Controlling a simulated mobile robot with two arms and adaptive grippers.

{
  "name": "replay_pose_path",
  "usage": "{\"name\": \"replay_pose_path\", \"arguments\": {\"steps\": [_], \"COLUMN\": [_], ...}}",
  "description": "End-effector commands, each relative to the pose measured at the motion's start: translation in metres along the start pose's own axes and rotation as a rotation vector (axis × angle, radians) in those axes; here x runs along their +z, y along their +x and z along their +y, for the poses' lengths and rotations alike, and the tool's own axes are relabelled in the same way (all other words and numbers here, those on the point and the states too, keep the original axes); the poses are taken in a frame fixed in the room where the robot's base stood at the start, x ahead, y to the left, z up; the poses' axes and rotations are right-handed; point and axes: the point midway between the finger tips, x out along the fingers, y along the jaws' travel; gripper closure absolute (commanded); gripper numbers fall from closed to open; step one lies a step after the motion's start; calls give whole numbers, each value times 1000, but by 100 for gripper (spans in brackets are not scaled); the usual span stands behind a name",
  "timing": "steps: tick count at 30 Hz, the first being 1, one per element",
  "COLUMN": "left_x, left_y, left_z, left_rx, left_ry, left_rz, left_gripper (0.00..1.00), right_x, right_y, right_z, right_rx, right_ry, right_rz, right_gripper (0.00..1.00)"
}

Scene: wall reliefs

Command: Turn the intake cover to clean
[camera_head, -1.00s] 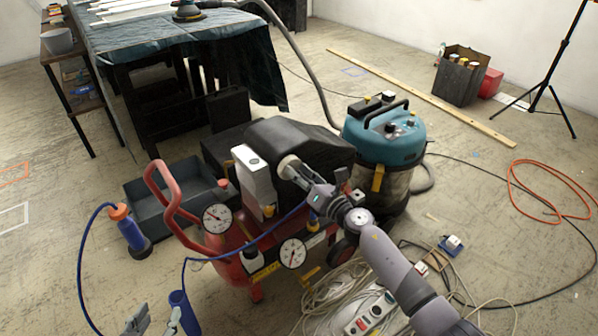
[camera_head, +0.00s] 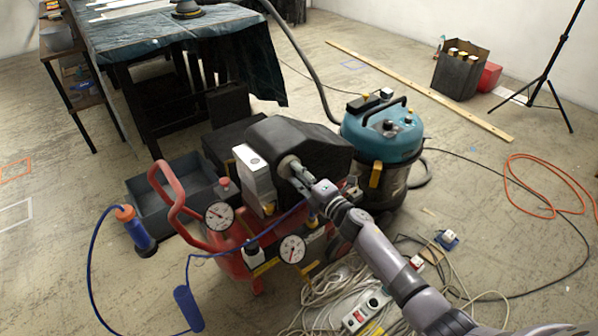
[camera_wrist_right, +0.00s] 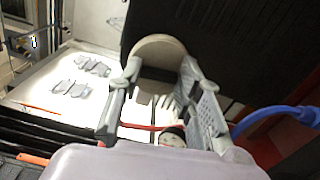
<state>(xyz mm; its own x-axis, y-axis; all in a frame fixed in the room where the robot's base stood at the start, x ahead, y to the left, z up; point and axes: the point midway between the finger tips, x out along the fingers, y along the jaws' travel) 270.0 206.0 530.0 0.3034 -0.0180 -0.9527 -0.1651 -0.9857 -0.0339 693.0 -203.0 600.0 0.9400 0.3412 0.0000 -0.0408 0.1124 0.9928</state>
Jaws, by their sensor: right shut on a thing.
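The intake cover (camera_head: 287,163) is a round cream cap on the side of the compressor's black housing (camera_head: 318,147), beside a pale finned block (camera_head: 254,174). My right gripper (camera_head: 297,172) is shut on the cover, and its fingers hide part of it in the head view. In the right wrist view the cover (camera_wrist_right: 160,45) shows as a beige rounded edge between the tips of my right gripper (camera_wrist_right: 160,70), one finger on each side. Any clean mark is too small to read. My left gripper is not in view.
The red compressor (camera_head: 235,262) has a raised handle, gauges and a blue hose in front. A teal vacuum (camera_head: 384,135) stands close behind right. Tangled cables and a power strip (camera_head: 366,309) lie below my right arm. A grey tray (camera_head: 172,196) is left.

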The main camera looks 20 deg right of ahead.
Motion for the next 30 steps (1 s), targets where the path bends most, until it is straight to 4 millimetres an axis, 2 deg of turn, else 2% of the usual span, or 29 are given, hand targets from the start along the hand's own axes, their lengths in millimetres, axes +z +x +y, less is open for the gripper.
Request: {"name": "replay_pose_path", "arguments": {"steps": [9, 25, 26, 30], "left_x": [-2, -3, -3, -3], "left_y": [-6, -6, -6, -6], "left_z": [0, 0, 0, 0], "left_rx": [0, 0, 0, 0], "left_ry": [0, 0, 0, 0], "left_rz": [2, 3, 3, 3], "left_gripper": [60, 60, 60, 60], "right_x": [0, 0, 0, 0], "right_y": [0, 0, 0, 0], "right_z": [-1, -2, -2, -2], "right_rx": [-3, -3, -3, -2], "right_ry": [116, 138, 138, 137], "right_rz": [-1, -1, -1, -1], "right_gripper": [95, 95, 66, 56]}}
